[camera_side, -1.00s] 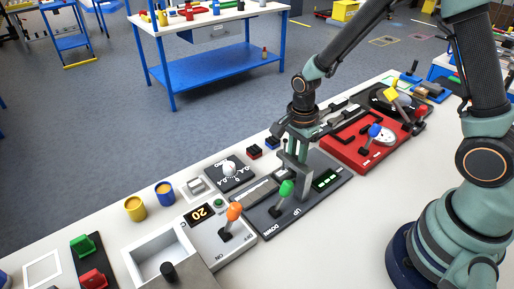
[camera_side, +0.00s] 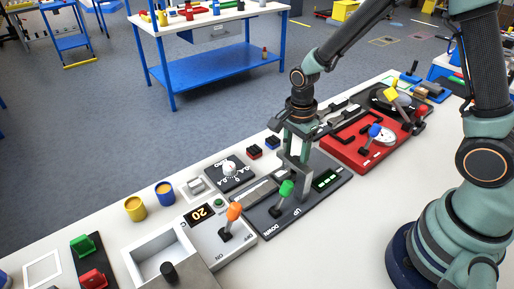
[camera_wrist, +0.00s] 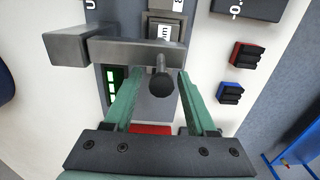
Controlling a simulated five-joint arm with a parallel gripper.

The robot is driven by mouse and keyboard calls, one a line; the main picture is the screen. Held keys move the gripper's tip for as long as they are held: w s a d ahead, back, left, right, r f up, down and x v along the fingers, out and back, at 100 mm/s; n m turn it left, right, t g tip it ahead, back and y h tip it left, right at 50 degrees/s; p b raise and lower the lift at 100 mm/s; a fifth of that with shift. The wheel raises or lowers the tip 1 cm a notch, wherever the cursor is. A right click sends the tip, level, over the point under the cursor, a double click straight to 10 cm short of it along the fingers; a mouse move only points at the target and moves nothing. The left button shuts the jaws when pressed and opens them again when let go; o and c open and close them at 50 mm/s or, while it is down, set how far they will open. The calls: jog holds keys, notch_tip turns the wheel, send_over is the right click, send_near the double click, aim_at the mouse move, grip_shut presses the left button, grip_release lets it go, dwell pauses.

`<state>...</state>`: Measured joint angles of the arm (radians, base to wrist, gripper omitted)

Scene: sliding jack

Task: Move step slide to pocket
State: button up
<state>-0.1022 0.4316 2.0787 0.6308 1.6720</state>
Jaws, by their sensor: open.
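My gripper (camera_wrist: 160,82) is open, its two green fingers apart on either side of a dark round-headed knob (camera_wrist: 163,86) in the wrist view. A grey bar with a block at its left end (camera_wrist: 110,51) crosses just beyond the fingertips; it looks like the step slide, but I cannot be sure. No contact between fingers and knob is clear. In the side view my gripper (camera_side: 296,165) points down over the dark panel (camera_side: 270,222) marked UP and DOWN, hiding part of it. I cannot make out the pocket with certainty.
A green-handled lever (camera_side: 285,190) stands close in front of my gripper, with an orange-handled lever (camera_side: 234,212) to its left. A red panel (camera_side: 350,153) lies to the right. Small red (camera_wrist: 243,56) and blue (camera_wrist: 230,92) blocks sit beside the panel.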

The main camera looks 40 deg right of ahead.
notch_tip(320, 180, up, 11)
jog(key=shift+f, duration=0.2)
jog(key=shift+r, duration=0.1)
notch_tip(320, 180, up, 8)
dwell(1.0)
jog(key=s+d+r+n+t, duration=0.1)
jog(key=s+n, duration=0.3)
jog(key=n, duration=0.5)
jog(key=s+d+n+t, duration=0.2)
jog(key=s+n+t, duration=0.2)
jog(key=n, duration=0.5)
jog(key=shift+d+r+t, duration=0.3)
jog(key=shift+d+r, duration=0.05)
